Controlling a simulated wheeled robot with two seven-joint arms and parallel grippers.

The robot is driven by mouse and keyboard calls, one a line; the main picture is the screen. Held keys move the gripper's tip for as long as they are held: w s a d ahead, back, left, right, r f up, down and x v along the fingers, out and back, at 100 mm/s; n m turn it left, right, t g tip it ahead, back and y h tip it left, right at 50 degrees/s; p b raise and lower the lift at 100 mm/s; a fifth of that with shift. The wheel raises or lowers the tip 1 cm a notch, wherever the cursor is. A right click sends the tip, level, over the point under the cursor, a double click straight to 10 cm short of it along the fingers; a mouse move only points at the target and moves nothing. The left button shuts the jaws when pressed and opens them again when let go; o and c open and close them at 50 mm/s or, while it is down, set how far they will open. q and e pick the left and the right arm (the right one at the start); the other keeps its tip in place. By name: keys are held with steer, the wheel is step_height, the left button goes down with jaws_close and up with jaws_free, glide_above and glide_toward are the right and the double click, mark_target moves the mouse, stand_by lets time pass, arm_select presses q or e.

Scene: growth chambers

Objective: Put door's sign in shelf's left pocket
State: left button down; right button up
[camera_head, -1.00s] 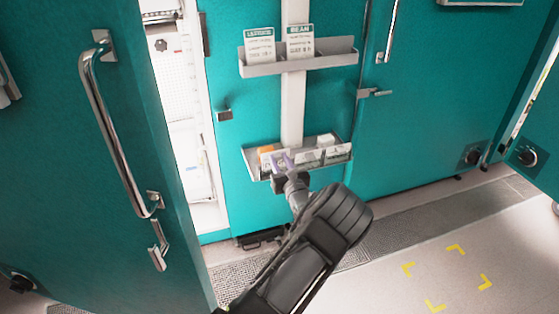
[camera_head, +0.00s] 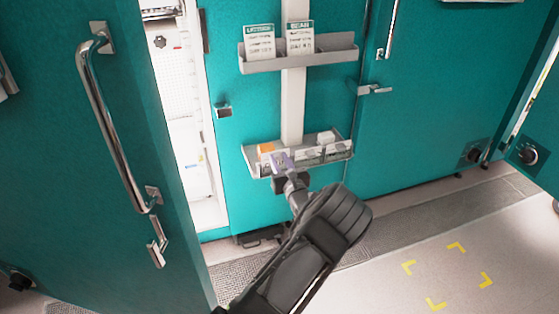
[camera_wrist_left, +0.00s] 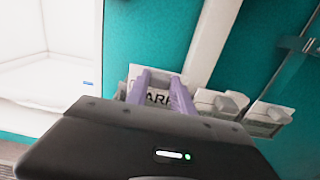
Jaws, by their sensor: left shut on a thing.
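My left gripper (camera_head: 281,161) reaches up to the front left part of the lower door rack (camera_head: 309,159). In the left wrist view its purple fingers are shut on a white sign (camera_wrist_left: 158,98) with large dark letters, partly hidden by the fingers. The sign is at the rack's front; I cannot tell whether it sits inside a pocket. The upper shelf (camera_head: 305,63) holds two upright green-topped signs, a left one (camera_head: 260,42) and a right one (camera_head: 300,39). My right gripper is out of view.
The lower rack also holds an orange item (camera_head: 265,148) and a white item (camera_head: 326,137). A teal door (camera_head: 75,170) with a long metal handle (camera_head: 104,120) stands at the left. A lit white chamber interior (camera_head: 180,110) shows behind it. Floor at the right is clear.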

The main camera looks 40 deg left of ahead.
arm_select(q)
steer(key=shift+f, duration=0.45)
stand_by(0.5)
steer(key=c, duration=1)
jaws_free()
steer(key=shift+p+v, duration=0.5)
steer(key=shift+v, duration=0.75)
steer(key=p+v, duration=0.2)
steer(key=v, duration=0.3)
